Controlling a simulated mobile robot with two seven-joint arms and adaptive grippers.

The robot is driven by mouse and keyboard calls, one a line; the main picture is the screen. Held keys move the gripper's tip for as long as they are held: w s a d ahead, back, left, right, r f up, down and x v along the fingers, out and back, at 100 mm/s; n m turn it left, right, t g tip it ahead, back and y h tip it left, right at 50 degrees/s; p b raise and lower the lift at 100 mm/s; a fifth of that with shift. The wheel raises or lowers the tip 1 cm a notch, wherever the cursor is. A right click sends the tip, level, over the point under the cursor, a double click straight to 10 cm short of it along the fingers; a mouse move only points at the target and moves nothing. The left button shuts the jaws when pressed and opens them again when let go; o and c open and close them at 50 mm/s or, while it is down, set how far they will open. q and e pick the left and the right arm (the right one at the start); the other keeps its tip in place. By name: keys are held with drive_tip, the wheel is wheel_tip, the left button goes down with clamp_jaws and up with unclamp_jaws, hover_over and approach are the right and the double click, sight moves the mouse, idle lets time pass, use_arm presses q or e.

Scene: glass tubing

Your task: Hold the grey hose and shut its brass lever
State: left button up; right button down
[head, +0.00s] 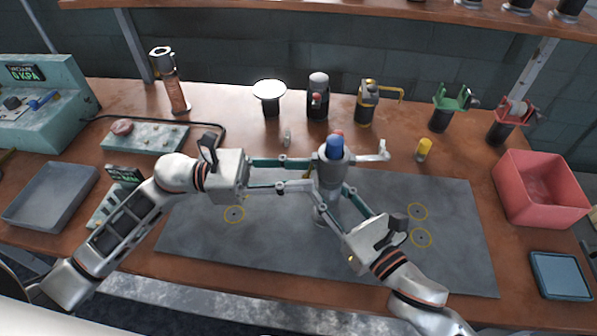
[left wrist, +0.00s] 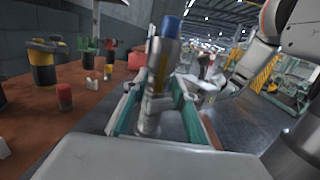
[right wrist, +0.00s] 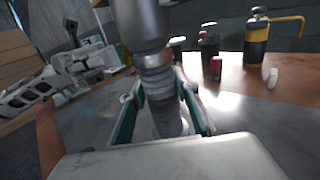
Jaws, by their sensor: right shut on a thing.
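A grey metal fitting with a blue cap (head: 335,150) stands upright near the middle of the mat. It also shows in the left wrist view (left wrist: 162,65). Below it runs the ribbed grey hose, clear in the right wrist view (right wrist: 160,88). My right gripper (head: 335,203) is shut on the grey hose from the front right. My left gripper (head: 313,175) is open, its fingers spread on both sides of the fitting's lower body. A small yellowish part shows beside the left fingertips; I cannot tell if it is the brass lever. The fingers partly hide the hose.
A grey mat (head: 460,262) with yellow rings lies under the work. Behind stand a black bottle (head: 318,98), a yellow-banded valve (head: 367,105) and a small yellow cylinder (head: 423,149). A red bin (head: 540,190) is right, a grey tray (head: 50,196) left.

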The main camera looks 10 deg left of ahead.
use_arm(q)
drive_tip(key=a, duration=0.7)
drive_tip(key=shift+s+a+f, duration=0.25)
drive_tip(key=shift+s+f, duration=0.1)
use_arm(e)
drive_tip(key=c, duration=1.4)
unclamp_jaws()
drive_tip(key=shift+c, duration=0.2)
drive_tip(key=shift+s+d, duration=0.1)
